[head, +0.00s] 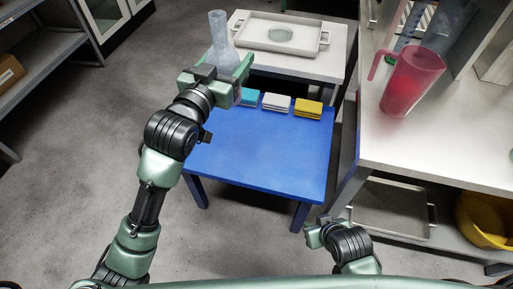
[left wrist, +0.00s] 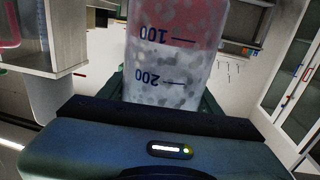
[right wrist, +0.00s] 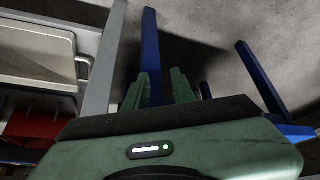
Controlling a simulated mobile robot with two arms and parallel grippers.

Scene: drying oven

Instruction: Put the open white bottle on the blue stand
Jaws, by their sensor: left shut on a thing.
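A pale, see-through bottle (head: 221,45) with a narrow open neck is upright in my left gripper (head: 222,76). In the left wrist view, the bottle (left wrist: 172,62) fills the middle, with 100 and 200 marks upside down and a pinkish tint. My left gripper is shut around its lower part, past the far left corner of the blue stand (head: 258,158). The bottle's base is hidden by the gripper. The blue stand is a low table. My right gripper (head: 318,226) is empty beyond its near right corner; its fingers (right wrist: 160,88) show a small gap in the right wrist view.
Blue (head: 249,97), white (head: 276,102) and yellow (head: 308,108) folded items lie along the stand's far edge. Behind is a white table (head: 257,64) with a tray (head: 312,44). A bench (head: 435,150) on the right holds a red jug (head: 413,78). The stand's middle is clear.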

